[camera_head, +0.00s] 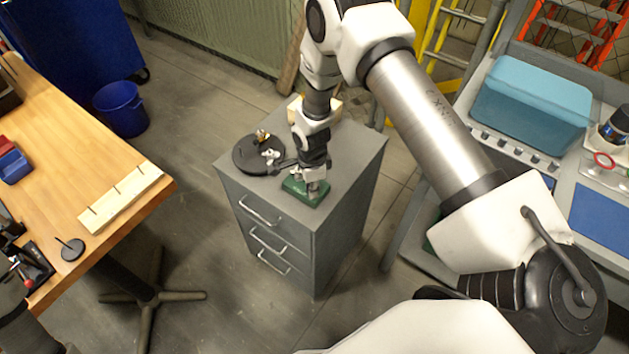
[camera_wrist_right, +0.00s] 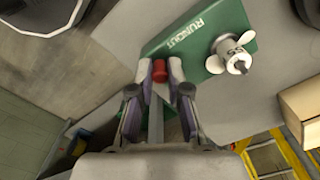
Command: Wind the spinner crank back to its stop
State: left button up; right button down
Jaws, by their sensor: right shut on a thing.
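The spinner's green base (camera_head: 304,191) sits on top of a grey drawer cabinet. In the right wrist view the base (camera_wrist_right: 165,45) carries the word RUNOUT, and a small metal propeller (camera_wrist_right: 231,54) stands on it. My right gripper (camera_head: 315,187) reaches down to the base from above. In the right wrist view my right gripper (camera_wrist_right: 160,78) is shut on the red crank knob (camera_wrist_right: 159,70), with a fingertip on each side. The crank arm under the knob is mostly hidden by the fingers. My left gripper does not show clearly in any view.
A black round plate (camera_head: 247,157) with small parts stands on the cabinet (camera_head: 345,185), left of the base. A wooden block (camera_wrist_right: 302,105) lies close by. A workbench (camera_head: 110,140) is at left, and a grey bench with a teal case (camera_head: 530,100) at right.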

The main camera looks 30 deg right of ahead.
jog(key=shift+w+a+m, duration=0.1)
jog(key=shift+w+m, duration=0.1)
jog(key=shift+m, duration=0.5)
jog(key=c, duration=1.1)
grip_release()
notch_tip(320, 180, up, 12)
jog(key=shift+f, duration=0.1)
